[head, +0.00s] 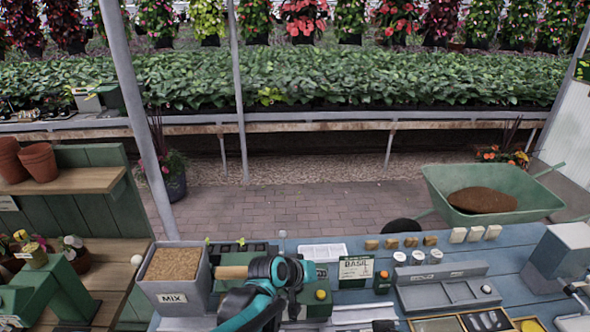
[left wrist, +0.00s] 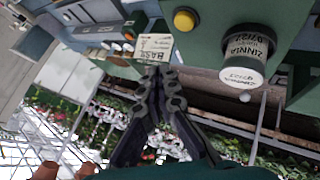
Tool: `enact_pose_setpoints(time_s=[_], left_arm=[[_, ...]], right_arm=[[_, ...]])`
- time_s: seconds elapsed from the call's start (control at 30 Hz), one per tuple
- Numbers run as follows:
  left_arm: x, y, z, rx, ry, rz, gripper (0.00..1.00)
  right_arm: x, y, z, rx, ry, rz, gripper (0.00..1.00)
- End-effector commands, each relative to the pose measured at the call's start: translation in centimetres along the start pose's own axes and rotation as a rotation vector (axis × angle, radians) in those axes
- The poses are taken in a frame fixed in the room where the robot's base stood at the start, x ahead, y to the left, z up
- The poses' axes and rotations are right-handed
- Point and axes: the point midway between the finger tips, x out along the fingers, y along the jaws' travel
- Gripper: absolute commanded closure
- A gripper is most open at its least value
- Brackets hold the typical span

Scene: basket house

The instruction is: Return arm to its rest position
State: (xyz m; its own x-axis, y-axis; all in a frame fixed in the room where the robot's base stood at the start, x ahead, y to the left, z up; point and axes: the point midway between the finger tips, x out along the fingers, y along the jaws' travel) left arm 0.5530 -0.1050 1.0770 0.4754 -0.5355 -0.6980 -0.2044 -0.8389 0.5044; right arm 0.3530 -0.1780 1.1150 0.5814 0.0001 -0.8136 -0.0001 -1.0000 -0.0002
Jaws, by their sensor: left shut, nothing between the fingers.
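My left gripper (head: 291,272) is at the end of my teal and black arm, over the near middle of the blue workbench (head: 400,258). In the left wrist view the dark fingers of the left gripper (left wrist: 158,72) come together at their tips, shut with nothing between them. A small pale card, apparently the basil card (left wrist: 153,46), appears just beyond the tips; I cannot tell the gap. My right gripper is not in view.
A MIX bin (head: 172,272) of brown soil stands left of the gripper. The BASIL sign (head: 356,268) and a grey tray (head: 440,287) are to its right. A ZINNIA jar (left wrist: 245,55) shows in the wrist view. A green wheelbarrow (head: 445,187) stands beyond the bench.

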Motion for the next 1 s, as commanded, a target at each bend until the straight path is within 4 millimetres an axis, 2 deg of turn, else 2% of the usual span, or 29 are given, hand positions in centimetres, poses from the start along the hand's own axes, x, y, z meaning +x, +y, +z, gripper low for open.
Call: enact_pose_setpoints(time_s=[0.13,0.27,0.4,0.6,0.8,1.0], left_arm=[[-2.6,-2.1,0.3,0.011,0.015,-0.047,1.0],[-7.2,-5.8,1.6,0.033,0.036,-0.138,1.0],[-12.5,-10.3,4.4,0.061,0.054,-0.252,1.0],[-18.3,-16.3,10.0,0.093,0.063,-0.414,1.0],[-21.4,-20.2,14.6,0.111,0.058,-0.527,1.0],[-22.3,-21.4,16.1,0.119,0.054,-0.565,1.0]], right_arm=[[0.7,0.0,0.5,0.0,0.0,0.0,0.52],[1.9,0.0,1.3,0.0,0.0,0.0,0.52],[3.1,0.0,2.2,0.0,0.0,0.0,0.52],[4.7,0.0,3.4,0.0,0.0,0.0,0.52],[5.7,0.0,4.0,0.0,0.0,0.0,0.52],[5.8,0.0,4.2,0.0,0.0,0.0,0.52]])
